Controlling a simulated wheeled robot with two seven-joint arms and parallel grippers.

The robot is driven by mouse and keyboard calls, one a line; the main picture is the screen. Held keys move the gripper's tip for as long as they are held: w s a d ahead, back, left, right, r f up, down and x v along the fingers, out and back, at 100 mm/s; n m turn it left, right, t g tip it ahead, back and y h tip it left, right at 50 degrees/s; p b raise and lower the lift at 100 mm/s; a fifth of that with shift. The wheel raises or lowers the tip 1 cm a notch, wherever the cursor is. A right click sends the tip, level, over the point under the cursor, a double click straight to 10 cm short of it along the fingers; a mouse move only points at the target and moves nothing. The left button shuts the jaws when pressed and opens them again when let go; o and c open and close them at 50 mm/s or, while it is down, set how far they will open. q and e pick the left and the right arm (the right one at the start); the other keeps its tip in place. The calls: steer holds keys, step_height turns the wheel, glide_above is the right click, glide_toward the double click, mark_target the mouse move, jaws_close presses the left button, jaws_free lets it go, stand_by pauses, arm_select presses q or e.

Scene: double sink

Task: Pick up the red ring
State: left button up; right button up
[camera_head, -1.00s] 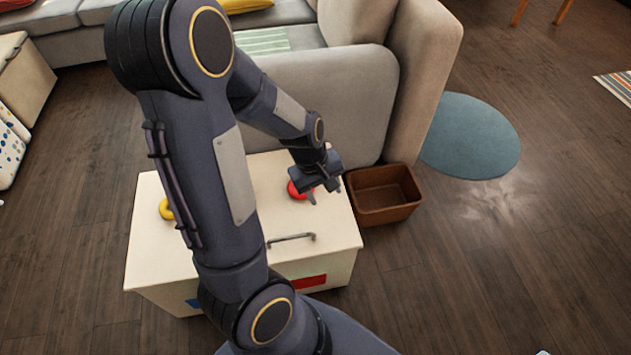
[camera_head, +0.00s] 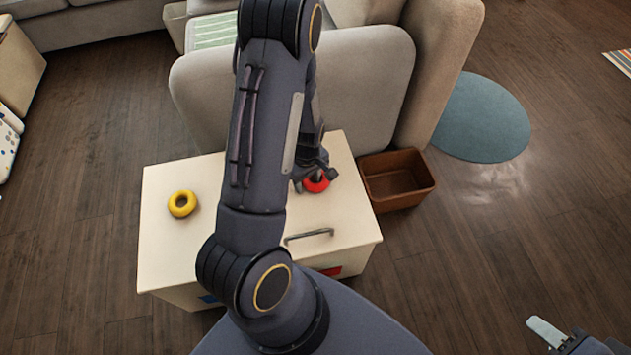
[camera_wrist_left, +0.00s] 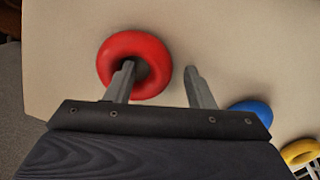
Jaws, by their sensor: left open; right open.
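The red ring (camera_head: 319,185) lies on the white cabinet's top (camera_head: 345,215), toward its right side, partly hidden by my left gripper (camera_head: 314,180). In the left wrist view, the red ring (camera_wrist_left: 153,52) lies under the open left gripper (camera_wrist_left: 160,68). One finger is over or in the ring's hole and the other is outside its right side, so the ring's right wall shows between them. I cannot tell how deep the fingertips reach. My right gripper (camera_head: 570,340) is open and empty at the bottom right, away from the cabinet.
A yellow ring (camera_head: 182,204) lies on the cabinet's left part. A blue ring (camera_wrist_left: 254,109) shows in the left wrist view, hidden in the head view. A brown open box (camera_head: 398,182) stands right of the cabinet. A grey sofa (camera_head: 370,85) is behind.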

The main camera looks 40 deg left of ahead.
arm_select(q)
steer(key=shift+f, duration=0.15)
steer(key=shift+c, duration=0.2)
steer(key=c, duration=1)
